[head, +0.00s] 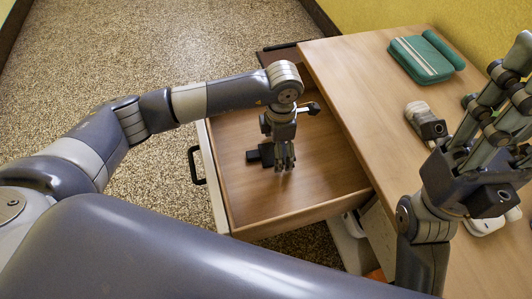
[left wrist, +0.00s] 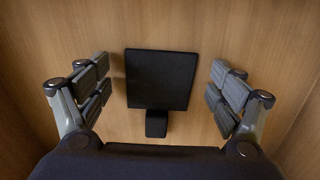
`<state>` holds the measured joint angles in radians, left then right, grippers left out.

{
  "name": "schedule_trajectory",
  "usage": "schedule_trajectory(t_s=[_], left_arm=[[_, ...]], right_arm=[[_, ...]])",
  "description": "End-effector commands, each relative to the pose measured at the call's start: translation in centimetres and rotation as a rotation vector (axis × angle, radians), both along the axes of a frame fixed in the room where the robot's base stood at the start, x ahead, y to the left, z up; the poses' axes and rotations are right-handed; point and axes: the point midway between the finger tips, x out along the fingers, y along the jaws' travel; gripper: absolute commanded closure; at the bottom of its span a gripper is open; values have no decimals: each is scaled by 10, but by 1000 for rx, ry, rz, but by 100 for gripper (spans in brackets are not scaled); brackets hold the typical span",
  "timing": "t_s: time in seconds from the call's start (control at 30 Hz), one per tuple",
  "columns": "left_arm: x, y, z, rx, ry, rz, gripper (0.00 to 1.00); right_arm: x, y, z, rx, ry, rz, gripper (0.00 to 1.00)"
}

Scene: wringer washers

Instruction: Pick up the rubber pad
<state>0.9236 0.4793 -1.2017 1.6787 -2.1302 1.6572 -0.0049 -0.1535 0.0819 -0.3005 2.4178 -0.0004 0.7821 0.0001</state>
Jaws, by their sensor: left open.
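The black rubber pad (left wrist: 160,79) lies flat on the wooden floor of an open drawer (head: 318,150). In the left wrist view it is a dark square with a small dark block (left wrist: 156,123) at its near edge; I cannot tell if the two are joined. In the head view the pad (head: 254,156) is partly hidden by my left gripper (head: 284,166). That gripper points down into the drawer. In the left wrist view its fingers (left wrist: 162,88) stand apart on both sides of the pad, not touching it. My right gripper (head: 500,95) is raised over the desk, its fingers spread and empty.
The desk top (head: 350,62) is right of the drawer and holds a green case (head: 425,58), a grey-white object (head: 417,110) and a white item (head: 484,226). The drawer walls surround my left gripper. A speckled floor lies left of the drawer.

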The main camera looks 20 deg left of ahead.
Motion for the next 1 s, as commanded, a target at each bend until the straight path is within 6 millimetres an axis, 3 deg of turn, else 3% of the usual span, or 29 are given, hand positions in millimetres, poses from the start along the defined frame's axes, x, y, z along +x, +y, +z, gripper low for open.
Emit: schedule_trajectory(t_s=[0.27, 0.47, 0.5, 0.83, 0.93, 1.0], left_arm=[[0, 0, 0, 0, 0, 1, 14], [0, 0, 0, 0, 0, 1, 60], [0, 0, 0, 0, 0, 1, 61], [0, 0, 2, 0, 0, 0, 62], [1, 0, 12, -1, -2, 0, 62], [1, 0, 26, -1, -3, -1, 62]], right_arm=[[-1, 0, 3, 3, -12, 0, 60], [-1, -1, 3, 3, -13, 0, 60], [-1, -1, 3, 4, -12, -1, 60], [-2, -1, 5, 4, -12, -1, 60], [-4, -2, 9, 7, -16, -1, 60], [-3, -2, 1, 5, 26, 1, 60]])
